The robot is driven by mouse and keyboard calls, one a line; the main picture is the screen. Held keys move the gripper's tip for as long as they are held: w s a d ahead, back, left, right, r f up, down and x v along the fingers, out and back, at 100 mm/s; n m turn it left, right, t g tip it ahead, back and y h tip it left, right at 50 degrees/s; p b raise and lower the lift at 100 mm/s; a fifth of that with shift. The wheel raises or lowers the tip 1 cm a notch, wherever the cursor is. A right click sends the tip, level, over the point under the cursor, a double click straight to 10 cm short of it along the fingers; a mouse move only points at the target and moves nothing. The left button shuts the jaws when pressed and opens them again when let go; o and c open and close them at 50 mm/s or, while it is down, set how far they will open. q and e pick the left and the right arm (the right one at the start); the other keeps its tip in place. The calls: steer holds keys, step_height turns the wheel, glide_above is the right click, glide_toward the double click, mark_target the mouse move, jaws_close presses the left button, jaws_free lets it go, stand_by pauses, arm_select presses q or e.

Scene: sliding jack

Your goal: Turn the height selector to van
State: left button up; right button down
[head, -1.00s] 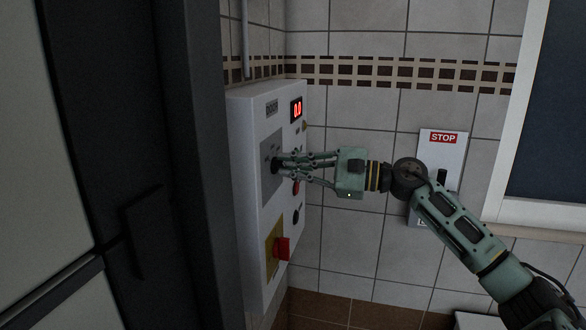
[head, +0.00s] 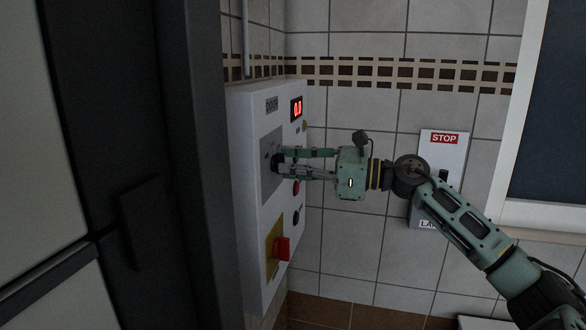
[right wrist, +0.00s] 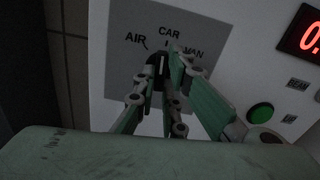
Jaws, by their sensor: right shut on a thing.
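The height selector is a black knob (head: 275,163) on a grey plate (head: 267,145) on the front of the white control box. In the right wrist view the plate (right wrist: 128,20) reads AIR, CAR and VAN around the knob (right wrist: 156,72). My right gripper (head: 284,161) comes in from the right and is shut on the knob; its fingers also show in the right wrist view (right wrist: 164,70). The fingers hide much of the knob, so I cannot tell where it points. My left gripper is out of view.
The white box (head: 246,210) also carries a red display (head: 297,109), a red switch (head: 282,249) on a yellow plate and a green button (right wrist: 260,113). A STOP panel (head: 443,138) hangs on the tiled wall behind my right arm. A dark door frame (head: 190,200) stands close at left.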

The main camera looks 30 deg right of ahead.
steer(key=m+p, duration=0.2)
steer(key=m, duration=0.9)
steer(key=shift+r+p, duration=0.1)
steer(key=shift+p, duration=0.2)
steer(key=shift+m, duration=0.4)
steer(key=c, duration=1.8)
jaws_free()
steer(key=shift+s, duration=0.1)
